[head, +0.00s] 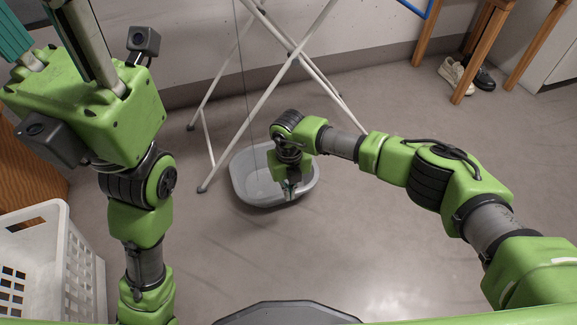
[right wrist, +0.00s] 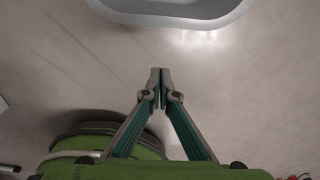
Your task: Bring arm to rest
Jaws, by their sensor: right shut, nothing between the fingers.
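My right gripper (head: 290,190) is shut with nothing in it. In the head view its arm reaches in from the right and the gripper points down in front of the grey basin (head: 245,190). In the right wrist view the fingertips (right wrist: 160,75) meet, with bare floor behind them. My left gripper (head: 35,25) is raised at the upper left. Its two fingers stand apart where they show, and the tips are cut off by the picture edge. No object shows between them.
In the right wrist view the basin's rim (right wrist: 185,15) lies beyond my fingertips. A white laundry basket (head: 75,255) is at the lower left. Shoes (head: 457,75) lie by wooden legs. Middle floor is clear.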

